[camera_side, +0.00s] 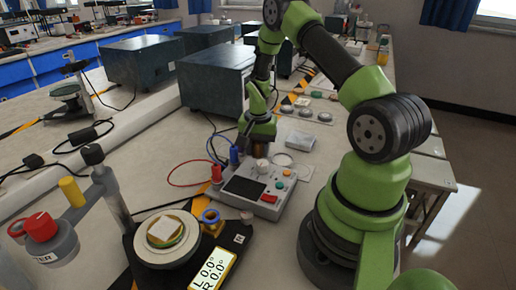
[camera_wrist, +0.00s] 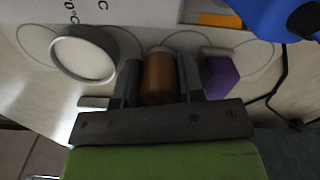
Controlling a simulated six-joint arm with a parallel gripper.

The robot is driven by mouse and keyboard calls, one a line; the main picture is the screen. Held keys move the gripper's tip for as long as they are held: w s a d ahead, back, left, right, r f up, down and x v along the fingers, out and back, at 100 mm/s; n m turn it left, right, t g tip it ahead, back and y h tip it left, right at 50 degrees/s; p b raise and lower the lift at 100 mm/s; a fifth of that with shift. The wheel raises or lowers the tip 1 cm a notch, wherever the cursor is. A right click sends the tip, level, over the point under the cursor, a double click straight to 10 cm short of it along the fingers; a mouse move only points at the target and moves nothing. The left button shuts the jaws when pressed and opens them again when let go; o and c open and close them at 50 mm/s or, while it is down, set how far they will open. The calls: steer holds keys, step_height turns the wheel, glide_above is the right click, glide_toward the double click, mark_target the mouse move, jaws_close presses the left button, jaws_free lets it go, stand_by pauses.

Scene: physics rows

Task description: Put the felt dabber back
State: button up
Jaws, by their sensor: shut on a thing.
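The felt dabber (camera_wrist: 159,76) shows in the wrist view as a brown cylinder with a pale end. My gripper (camera_wrist: 160,66) has one finger on each side of it and is shut on it. In the side view my gripper (camera_side: 257,148) points down just behind the grey control box. The dabber cannot be made out clearly there. Whether its end touches the bench is unclear.
A purple block (camera_wrist: 219,76) is close to the right finger, and a round grey-rimmed dish (camera_wrist: 83,54) lies left. Circles are outlined on the pale surface. A dark instrument (camera_side: 218,78) stands behind.

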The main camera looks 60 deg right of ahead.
steer(key=shift+f, duration=0.15)
steer(key=o, duration=0.6)
step_height(320, 180, up, 12)
steer(key=shift+r, duration=0.15)
steer(key=s+a+r+n+t, duration=0.3)
steer(key=a+r+n, duration=0.1)
steer(key=a+r, duration=0.4)
steer(key=s+a+r+n+t, duration=0.2)
steer(key=a+r+n, duration=0.1)
steer(key=a+r, duration=0.55)
steer(key=s+a+n, duration=0.1)
steer(key=s+a, duration=0.1)
steer(key=s+a+n+t+y, duration=0.1)
steer(key=s+a, duration=0.1)
steer(key=s, duration=0.1)
steer(key=s+a+r+n+t+y, duration=0.1)
steer(key=s+a+n, duration=0.1)
steer(key=shift+s+r, duration=0.1)
steer(key=shift+s, duration=0.25)
